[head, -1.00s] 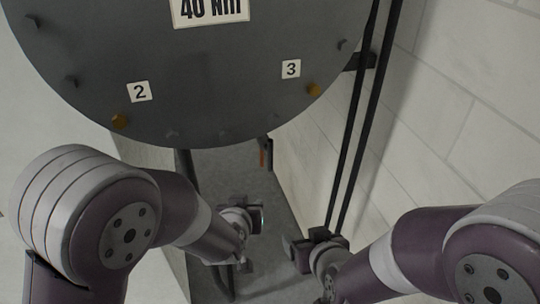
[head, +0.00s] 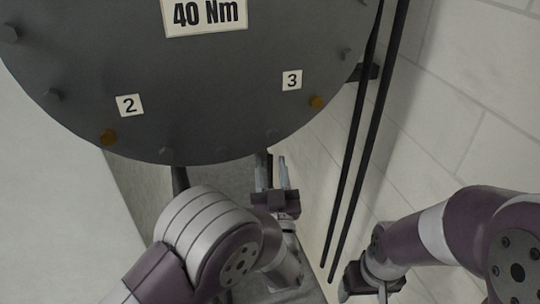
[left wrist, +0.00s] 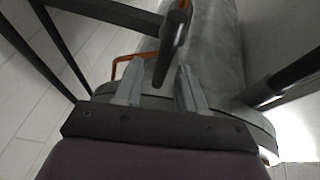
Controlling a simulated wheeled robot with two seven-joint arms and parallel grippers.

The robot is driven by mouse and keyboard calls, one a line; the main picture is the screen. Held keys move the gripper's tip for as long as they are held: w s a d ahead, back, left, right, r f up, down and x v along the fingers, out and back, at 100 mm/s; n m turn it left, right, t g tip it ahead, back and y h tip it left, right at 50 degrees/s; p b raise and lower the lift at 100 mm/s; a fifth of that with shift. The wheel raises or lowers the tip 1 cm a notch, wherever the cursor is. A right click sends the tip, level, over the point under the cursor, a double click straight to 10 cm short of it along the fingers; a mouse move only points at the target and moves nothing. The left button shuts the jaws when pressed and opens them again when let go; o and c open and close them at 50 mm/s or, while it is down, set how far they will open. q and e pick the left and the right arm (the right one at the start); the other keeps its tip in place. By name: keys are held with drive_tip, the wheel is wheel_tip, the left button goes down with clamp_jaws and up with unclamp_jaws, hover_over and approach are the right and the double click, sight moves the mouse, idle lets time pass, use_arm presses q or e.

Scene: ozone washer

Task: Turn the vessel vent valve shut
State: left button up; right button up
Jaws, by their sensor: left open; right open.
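A dark lever-like part (left wrist: 172,45), which looks like the vent valve handle, hangs in the left wrist view with its lower end between my left fingers. A thin orange bent rod (left wrist: 124,66) is just left of it. My left gripper (head: 270,165) is open, pointing up below the vessel's round end; its fingers also show in the left wrist view (left wrist: 160,78). In the head view the dark part (head: 265,158) is mostly hidden by the fingers. I cannot tell whether they touch it. My right gripper (head: 366,292) is low at the right, open and away from the valve.
The large grey vessel end (head: 190,100), with bolts, labels 2 and 3 and a "40 Nm" plate, fills the upper left. Two dark vertical rods (head: 362,150) stand between my grippers. A pale block wall (head: 460,100) bounds the right side.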

use_arm(q)
drive_tip(key=shift+x, duration=0.85)
clamp_jaws()
